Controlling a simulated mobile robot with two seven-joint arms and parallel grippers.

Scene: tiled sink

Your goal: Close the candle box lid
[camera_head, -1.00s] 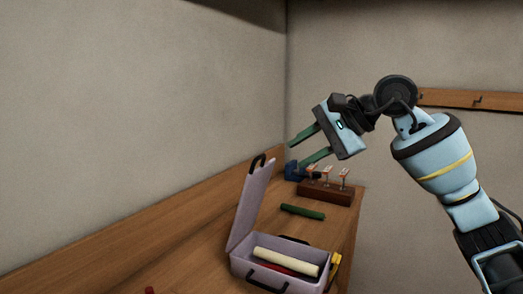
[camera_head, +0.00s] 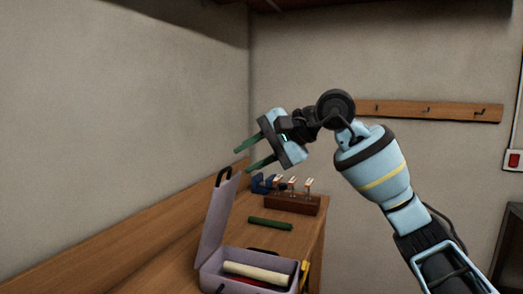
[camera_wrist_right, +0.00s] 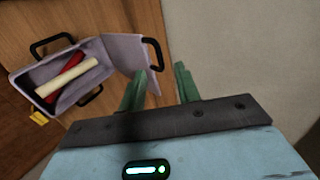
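The candle box (camera_head: 212,272) is a pale lilac case with black handles on the wooden bench, with its lid (camera_head: 217,217) standing up on the left side. A cream candle (camera_head: 255,272) and a red candle lie inside. In the right wrist view the box (camera_wrist_right: 28,88) is at the upper left, with the lid (camera_wrist_right: 127,55) beside the fingers. My right gripper (camera_head: 255,154) is open and empty, with green fingers apart. In the head view it appears above and right of the lid's top edge. In the wrist view the fingers (camera_wrist_right: 158,85) partly overlap the lid's edge. My left gripper is out of view.
A green stick (camera_head: 270,224) lies on the bench (camera_head: 130,255) behind the box. A wooden block (camera_head: 292,205) with several upright tools and a blue object (camera_head: 261,184) stand farther back. The wall rises along the left side.

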